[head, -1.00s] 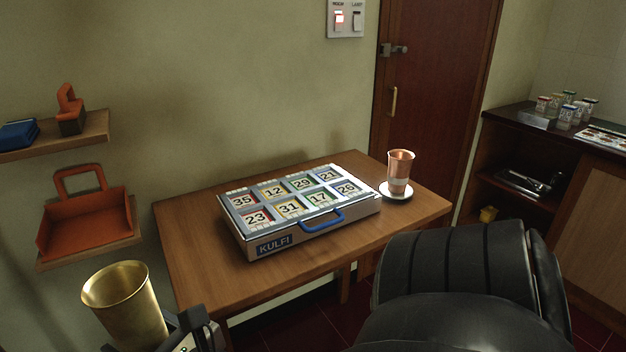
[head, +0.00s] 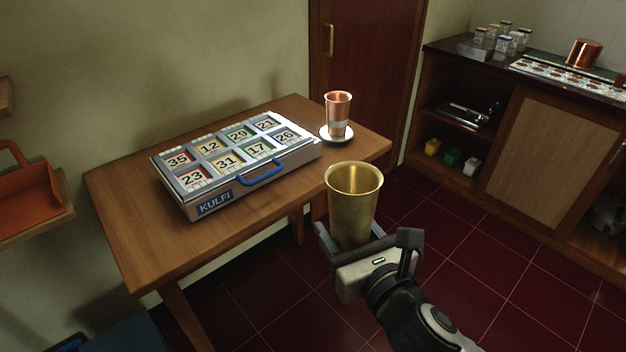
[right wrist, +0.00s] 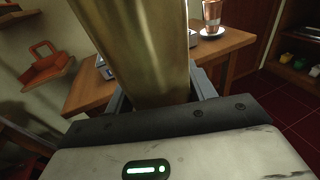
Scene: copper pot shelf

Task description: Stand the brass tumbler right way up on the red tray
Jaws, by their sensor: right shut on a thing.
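The brass tumbler (head: 353,205) is upright, with its open mouth upward, in front of the small wooden table's right end in the head view. My right gripper (head: 362,244) is shut on its lower part and holds it in the air above the dark red floor. In the right wrist view the tumbler (right wrist: 150,50) fills the space between the fingers (right wrist: 158,98), and its rim is out of the picture. An orange-red open holder with a handle (head: 28,205) sits on a wall shelf at the left edge; I cannot tell whether it is the red tray. My left gripper is not in view.
The wooden table (head: 120,220) carries a KULFI case with numbered windows (head: 240,165) and a copper cup (head: 338,110) on a white saucer (head: 330,140). A dark cabinet (head: 455,75) with jars, a copper pot (head: 584,53) and a patterned board stands right. Open floor lies between.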

